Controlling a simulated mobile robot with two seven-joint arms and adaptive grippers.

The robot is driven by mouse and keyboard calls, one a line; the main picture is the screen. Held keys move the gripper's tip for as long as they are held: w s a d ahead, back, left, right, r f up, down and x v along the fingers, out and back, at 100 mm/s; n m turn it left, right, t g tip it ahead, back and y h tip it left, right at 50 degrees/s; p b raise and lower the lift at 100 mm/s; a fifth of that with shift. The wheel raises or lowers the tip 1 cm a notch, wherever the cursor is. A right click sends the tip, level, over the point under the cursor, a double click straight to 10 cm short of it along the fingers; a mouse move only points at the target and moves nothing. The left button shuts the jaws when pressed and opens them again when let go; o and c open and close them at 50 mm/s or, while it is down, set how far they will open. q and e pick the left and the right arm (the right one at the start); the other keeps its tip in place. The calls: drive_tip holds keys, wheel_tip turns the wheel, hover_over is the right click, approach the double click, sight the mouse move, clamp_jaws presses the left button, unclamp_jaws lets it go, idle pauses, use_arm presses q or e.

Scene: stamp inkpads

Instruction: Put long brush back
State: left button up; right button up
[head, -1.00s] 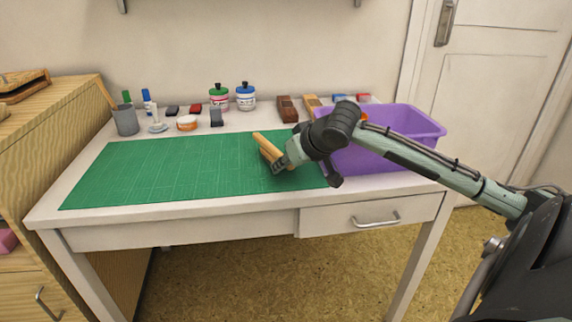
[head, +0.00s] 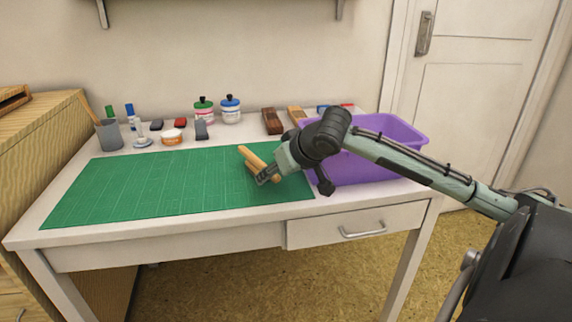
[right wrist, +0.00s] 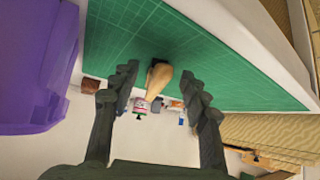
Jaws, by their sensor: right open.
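A pale wooden piece (head: 252,156), which looks like the long brush, is at the right part of the green cutting mat (head: 140,190). Its rounded wooden end (right wrist: 159,76) lies between my right gripper's fingers in the right wrist view. The bristles cannot be made out. My right gripper (head: 266,177) is low over the mat beside the wooden piece. In the right wrist view the gripper (right wrist: 160,72) is open, with gaps on both sides of the wood. A grey cup (head: 109,135) with a thin wooden stick in it stands at the back left. My left gripper is out of view.
A purple bin (head: 375,165) stands on the table's right, behind and under my right arm. Bottles with pink (head: 204,111) and blue (head: 230,109) labels, an orange-sided tin (head: 172,137) and small blocks line the back. The mat's left and middle are clear.

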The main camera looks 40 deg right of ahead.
use_arm(q)
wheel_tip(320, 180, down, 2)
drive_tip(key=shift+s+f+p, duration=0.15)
drive_tip(key=shift+p, duration=0.25)
use_arm(e)
drive_tip(key=v, duration=1)
drive_tip(key=shift+a, duration=0.1)
